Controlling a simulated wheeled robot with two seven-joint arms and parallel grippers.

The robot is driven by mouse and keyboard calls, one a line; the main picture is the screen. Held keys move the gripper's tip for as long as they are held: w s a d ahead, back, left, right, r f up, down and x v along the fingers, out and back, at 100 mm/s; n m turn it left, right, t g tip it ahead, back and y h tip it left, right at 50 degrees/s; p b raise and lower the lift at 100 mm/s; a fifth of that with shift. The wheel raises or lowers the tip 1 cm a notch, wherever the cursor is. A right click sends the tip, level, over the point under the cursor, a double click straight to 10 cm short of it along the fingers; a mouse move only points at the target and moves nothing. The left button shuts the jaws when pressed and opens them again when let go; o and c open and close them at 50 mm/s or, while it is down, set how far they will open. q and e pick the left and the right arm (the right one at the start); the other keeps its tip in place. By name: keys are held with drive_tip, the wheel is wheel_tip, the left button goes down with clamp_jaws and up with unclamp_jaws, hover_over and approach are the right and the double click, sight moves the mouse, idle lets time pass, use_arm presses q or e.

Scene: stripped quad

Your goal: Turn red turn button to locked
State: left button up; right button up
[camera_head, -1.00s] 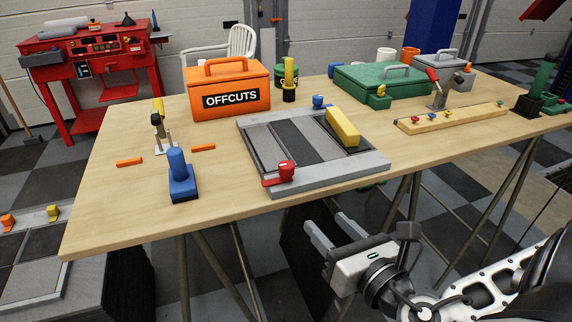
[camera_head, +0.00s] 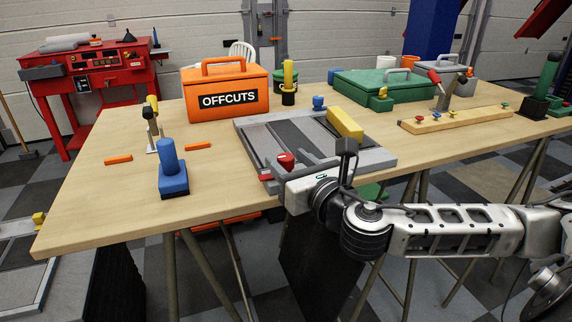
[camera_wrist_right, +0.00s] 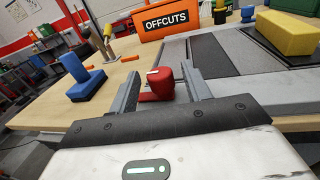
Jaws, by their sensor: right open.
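The red turn button (camera_head: 286,160) sits at the near-left corner of the grey framed panel (camera_head: 375,161) on the wooden table. In the right wrist view the red button (camera_wrist_right: 158,86) shows between my two fingers, a pale mark on its top. My right gripper (camera_head: 281,151) is at the table's front edge with its fingers open, one on each side of the button; its fingertips also show in the right wrist view (camera_wrist_right: 160,72). I cannot tell whether a finger touches the button. The button's lower part is partly hidden by the gripper. My left gripper is not in view.
A yellow block (camera_head: 345,123) lies on the panel, and a blue knob (camera_head: 318,103) is at its far edge. An orange OFFCUTS box (camera_head: 226,84) stands behind. A blue handled block (camera_head: 172,180) and a toggle clamp (camera_head: 152,125) stand left. The table's front-left is clear.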

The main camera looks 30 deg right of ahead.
drive_tip(key=shift+w, duration=0.9)
drive_tip(key=shift+c, duration=0.3)
drive_tip(key=c, duration=0.9)
drive_tip(key=shift+o, duration=0.2)
